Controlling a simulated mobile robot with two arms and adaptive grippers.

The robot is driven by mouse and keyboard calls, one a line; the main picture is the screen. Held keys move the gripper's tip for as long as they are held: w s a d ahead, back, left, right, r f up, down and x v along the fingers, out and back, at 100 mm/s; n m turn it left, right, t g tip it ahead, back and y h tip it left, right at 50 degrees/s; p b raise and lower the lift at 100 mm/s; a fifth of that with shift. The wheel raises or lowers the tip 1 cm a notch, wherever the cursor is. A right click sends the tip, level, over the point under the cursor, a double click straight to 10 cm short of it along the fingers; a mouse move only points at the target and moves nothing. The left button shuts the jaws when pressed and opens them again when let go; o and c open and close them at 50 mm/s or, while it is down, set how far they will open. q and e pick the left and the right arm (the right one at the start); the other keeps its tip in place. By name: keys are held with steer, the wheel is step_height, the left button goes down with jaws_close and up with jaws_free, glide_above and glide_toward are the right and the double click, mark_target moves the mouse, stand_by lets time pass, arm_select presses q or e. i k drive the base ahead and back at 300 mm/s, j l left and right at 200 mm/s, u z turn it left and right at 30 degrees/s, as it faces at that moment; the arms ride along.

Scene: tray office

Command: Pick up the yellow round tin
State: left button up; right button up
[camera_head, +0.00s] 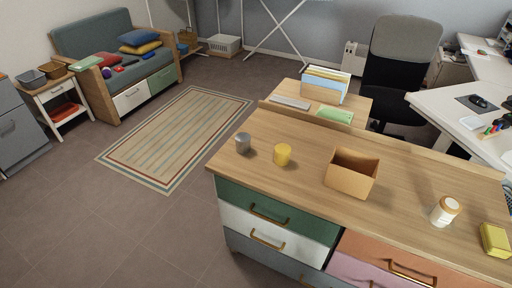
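The yellow round tin (282,154) stands upright on the wooden top of the drawer cabinet (312,188), near its left part. A grey cylindrical tin (243,143) stands to its left, apart from it. An open cardboard box (351,174) stands to its right, also apart. Neither of my grippers shows in the head view.
A white bottle with a tan lid (445,211) and a yellow block-shaped item (494,240) stand at the right of the cabinet top. Behind is a lower desk with a file holder (325,84). A striped rug (178,133) lies on open floor to the left.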

mark_target(283, 151)
steer(key=i+l+z, duration=0.25)
steer(key=l+z, duration=0.2)
steer(key=l, duration=0.2)
steer(key=i+l+z, duration=0.25)
